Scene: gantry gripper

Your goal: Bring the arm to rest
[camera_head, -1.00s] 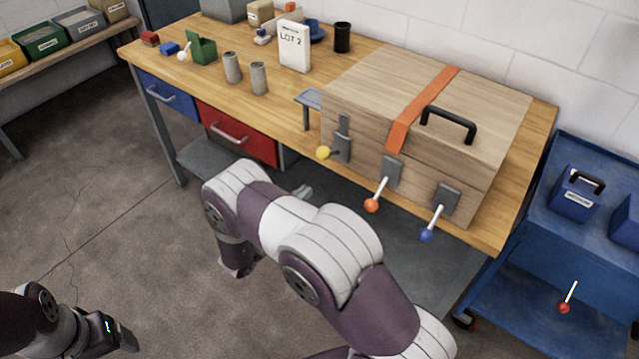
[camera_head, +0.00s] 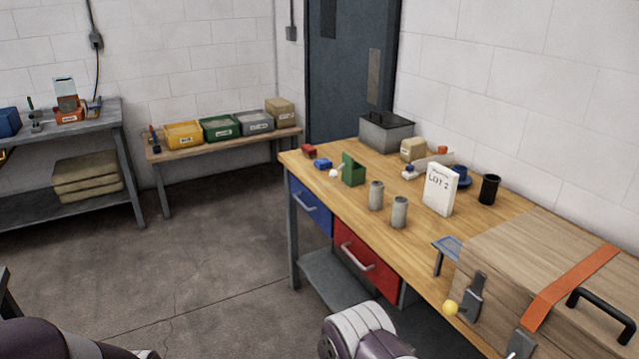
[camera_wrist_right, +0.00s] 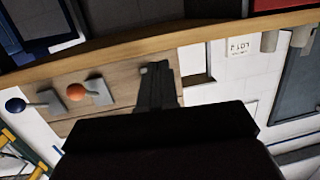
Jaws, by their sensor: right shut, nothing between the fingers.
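My right arm (camera_head: 362,332) shows at the bottom of the head view, in front of the workbench; its gripper is out of that frame. In the right wrist view, my right gripper (camera_wrist_right: 156,84) is a dark shape with its fingers shut and nothing between them. Behind it, in a turned-over view, is the wooden chest (camera_wrist_right: 125,92) with an orange-knobbed lever (camera_wrist_right: 78,92) and a blue-knobbed lever (camera_wrist_right: 18,104). I cannot tell the gap between gripper and chest. My left arm (camera_head: 60,340) shows at the bottom left; its gripper is not visible.
A low bench with bins (camera_head: 184,134) stands behind. The floor (camera_head: 215,250) at left is clear.

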